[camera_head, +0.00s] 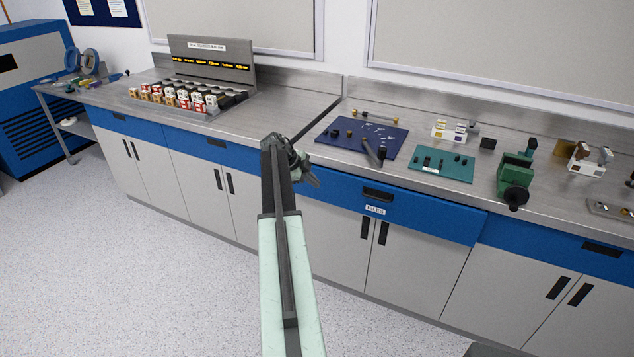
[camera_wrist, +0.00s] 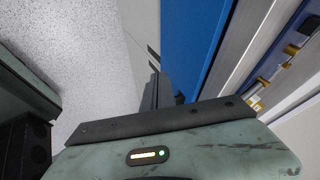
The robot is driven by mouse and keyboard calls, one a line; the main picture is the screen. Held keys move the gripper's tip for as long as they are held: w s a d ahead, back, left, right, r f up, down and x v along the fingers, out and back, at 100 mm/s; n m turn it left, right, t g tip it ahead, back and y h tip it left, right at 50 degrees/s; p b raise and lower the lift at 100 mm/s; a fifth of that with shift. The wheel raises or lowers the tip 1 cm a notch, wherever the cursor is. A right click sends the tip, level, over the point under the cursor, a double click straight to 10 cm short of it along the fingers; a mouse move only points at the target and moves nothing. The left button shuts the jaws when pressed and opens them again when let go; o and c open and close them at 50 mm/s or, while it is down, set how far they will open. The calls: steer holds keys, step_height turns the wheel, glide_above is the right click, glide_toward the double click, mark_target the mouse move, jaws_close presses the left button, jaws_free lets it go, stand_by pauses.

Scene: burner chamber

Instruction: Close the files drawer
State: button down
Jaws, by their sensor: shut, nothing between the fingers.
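The files drawer (camera_head: 420,214) has a blue front with a dark recessed handle and a white FILES label (camera_head: 375,210). It sits under the counter, right of the middle in the head view. Its right end seems to stand slightly proud of the neighbouring front; how far it is out is hard to tell. My gripper (camera_head: 304,169) is shut and empty, near the drawer's left end at about counter-edge height. Whether it touches the front cannot be told. In the wrist view, my gripper (camera_wrist: 157,88) points along the blue fronts, partly hidden behind the wrist plate.
The steel counter (camera_head: 300,105) holds a blue tool mat (camera_head: 350,138), a teal mat (camera_head: 440,165), a green vise (camera_head: 514,178) and a rack of small blocks (camera_head: 185,97). Grey cabinet doors (camera_head: 410,262) lie below. The speckled floor (camera_head: 130,270) is clear at left.

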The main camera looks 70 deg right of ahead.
steer(key=w+d+r+n+t+h, duration=0.1)
steer(key=w+r+t+h, duration=0.1)
steer(key=w+t, duration=0.45)
steer(key=w+d+r+n+t+h, duration=0.1)
steer(key=w+t, duration=0.3)
steer(key=w, duration=0.6)
step_height(320, 180, up, 7)
steer(key=w+a+m+t+h+b, duration=0.2)
steer(key=w+m+t+h+b, duration=0.1)
steer(key=t+h+b, duration=0.25)
steer(key=s+a+f+m+g+h+b, duration=0.1)
steer(key=s+f+m+g+h+b, duration=0.2)
steer(key=s+m+g+b, duration=0.35)
steer(key=s+a+f+m+g+h+b, duration=0.2)
steer(key=s+f+m+g+h+b, duration=0.15)
steer(key=s+m+b, duration=0.45)
steer(key=m+g+y+b, duration=0.2)
steer(key=m+y+b, duration=0.15)
steer(key=b, duration=0.65)
glide_toward(324, 188)
steer(key=shift+h, duration=0.45)
steer(key=d, duration=0.7)
steer(key=shift+s+f, duration=0.15)
steer(key=shift+f, duration=0.15)
